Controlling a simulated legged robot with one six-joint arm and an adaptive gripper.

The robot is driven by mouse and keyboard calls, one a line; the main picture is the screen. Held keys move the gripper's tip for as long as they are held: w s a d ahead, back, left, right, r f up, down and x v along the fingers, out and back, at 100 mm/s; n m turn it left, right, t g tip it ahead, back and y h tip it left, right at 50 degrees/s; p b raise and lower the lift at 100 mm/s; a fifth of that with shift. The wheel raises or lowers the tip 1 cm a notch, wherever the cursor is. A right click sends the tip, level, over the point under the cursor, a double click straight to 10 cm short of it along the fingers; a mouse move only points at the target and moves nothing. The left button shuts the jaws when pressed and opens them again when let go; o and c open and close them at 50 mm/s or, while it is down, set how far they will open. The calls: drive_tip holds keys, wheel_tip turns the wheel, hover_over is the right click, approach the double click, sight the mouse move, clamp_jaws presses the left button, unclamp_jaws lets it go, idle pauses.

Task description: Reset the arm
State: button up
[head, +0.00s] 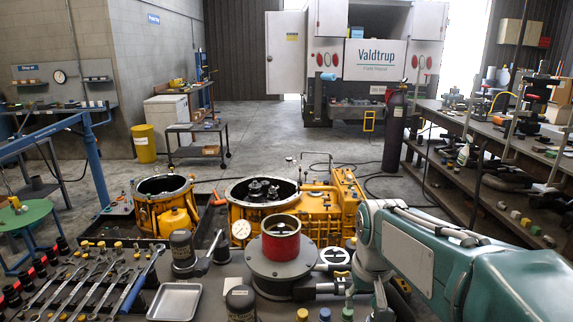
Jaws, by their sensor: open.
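My arm (455,260) comes in from the lower right, teal and grey, and reaches to the middle of the bench. Its wrist (372,272) bends down near the bench's front part. My gripper (318,279) appears at the wrist's left side, with its dark fingers apart and nothing seen between them. It is just right of a grey round fixture with a red-rimmed cup (281,240). The fingers blend with dark parts of the bench, and whether they touch the fixture cannot be told.
A yellow gearbox housing (325,212) and a smaller yellow housing (150,212) stand behind the fixture. Wrenches (75,285), a metal tray (175,301) and a dark motor-like canister (183,248) lie at left. A cluttered workbench (450,125) lines the right. The concrete floor beyond is mostly clear.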

drive_tip(key=s+r+t, duration=0.1)
drive_tip(key=s+t, duration=0.3)
drive_tip(key=s, duration=1.1)
drive_tip(key=shift+s+r, duration=0.15)
drive_tip(key=shift+s, duration=0.15)
drive_tip(key=shift+w, duration=0.1)
idle(0.9)
